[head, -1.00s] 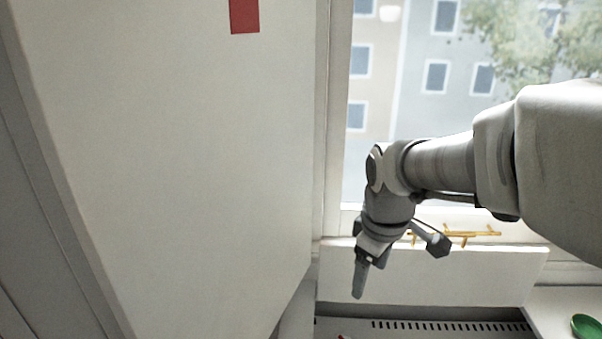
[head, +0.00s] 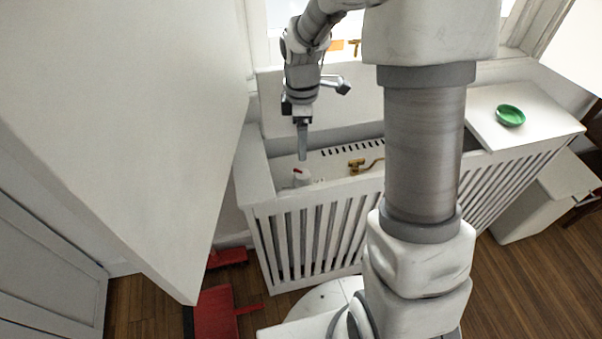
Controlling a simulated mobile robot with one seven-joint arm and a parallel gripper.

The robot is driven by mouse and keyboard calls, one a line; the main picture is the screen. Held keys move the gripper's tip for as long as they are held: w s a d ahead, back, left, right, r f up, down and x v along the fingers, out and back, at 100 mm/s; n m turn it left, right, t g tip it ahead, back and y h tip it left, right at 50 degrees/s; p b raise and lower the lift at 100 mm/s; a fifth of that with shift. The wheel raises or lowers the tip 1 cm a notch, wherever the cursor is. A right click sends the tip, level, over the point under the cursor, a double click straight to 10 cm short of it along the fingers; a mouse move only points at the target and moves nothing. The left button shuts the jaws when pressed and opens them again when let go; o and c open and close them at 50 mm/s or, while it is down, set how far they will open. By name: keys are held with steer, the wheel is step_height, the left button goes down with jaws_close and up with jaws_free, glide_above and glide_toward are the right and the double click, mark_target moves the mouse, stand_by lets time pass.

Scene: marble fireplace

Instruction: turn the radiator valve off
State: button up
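A white knob with a red mark (head: 301,177), which looks like the radiator valve, sits low inside the open top of the slatted white radiator cover (head: 258,180), near its left end. My gripper (head: 302,158) points down just above the knob in the picture. I cannot tell how much height lies between them. The fingers overlap from this side, so their opening does not show. Nothing is visibly held.
A brass fitting (head: 362,166) lies right of the knob in the opening. A green dish (head: 510,116) stands on the cover's right top. A large white panel (head: 120,130) fills the left. Red objects (head: 215,310) lie on the wooden floor. My arm hides the middle of the cover.

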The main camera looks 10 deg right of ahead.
mark_target(301, 173)
step_height(301, 173, down, 13)
steer(key=b, duration=0.3)
steer(key=shift+b, duration=0.4)
steer(key=shift+r, duration=0.1)
jaws_close()
